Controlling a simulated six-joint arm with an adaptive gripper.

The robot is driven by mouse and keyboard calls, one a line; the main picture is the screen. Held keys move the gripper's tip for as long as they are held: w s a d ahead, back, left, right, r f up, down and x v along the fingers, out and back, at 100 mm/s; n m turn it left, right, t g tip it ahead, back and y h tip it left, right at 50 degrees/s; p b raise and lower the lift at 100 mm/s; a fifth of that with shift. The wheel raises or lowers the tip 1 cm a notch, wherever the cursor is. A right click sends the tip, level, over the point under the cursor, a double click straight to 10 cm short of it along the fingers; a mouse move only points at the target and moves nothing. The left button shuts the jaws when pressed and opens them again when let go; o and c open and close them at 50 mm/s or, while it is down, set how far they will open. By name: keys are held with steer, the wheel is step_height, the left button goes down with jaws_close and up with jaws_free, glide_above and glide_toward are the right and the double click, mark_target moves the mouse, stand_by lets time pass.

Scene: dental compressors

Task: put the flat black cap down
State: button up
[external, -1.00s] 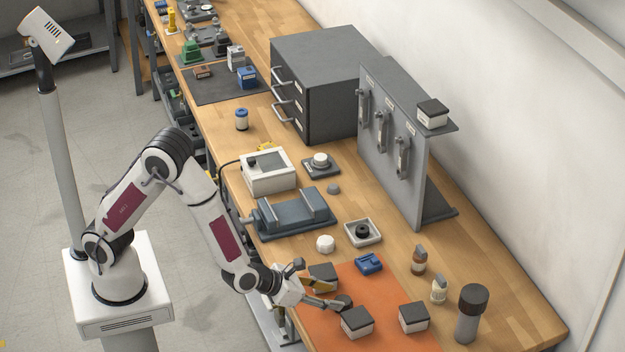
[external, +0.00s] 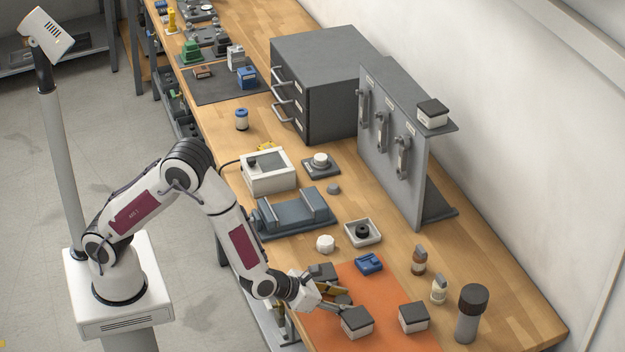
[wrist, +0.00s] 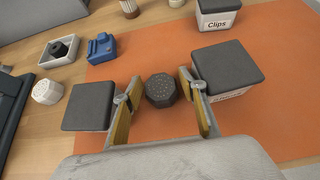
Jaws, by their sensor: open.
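The flat black cap (wrist: 160,89) is a dark, faceted disc with small dots on top. In the wrist view it appears to lie on the orange mat (wrist: 145,65), between my fingers. My gripper (wrist: 160,100) is open, with a visible gap between the cap and each yellow-lined finger. In the external view my gripper (external: 340,297) is low over the mat's left part, between two dark-lidded boxes, and it mostly hides the cap.
One dark-lidded box (wrist: 88,107) is close left of my fingers and another (wrist: 227,68) close right. The Clips box (wrist: 217,18) stands farther back. Mat between is clear.

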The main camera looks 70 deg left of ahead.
mark_target(343, 300)
stand_by(0.4)
steer(key=c, duration=1)
steer(key=shift+r, duration=0.15)
steer(key=shift+r, duration=4.85)
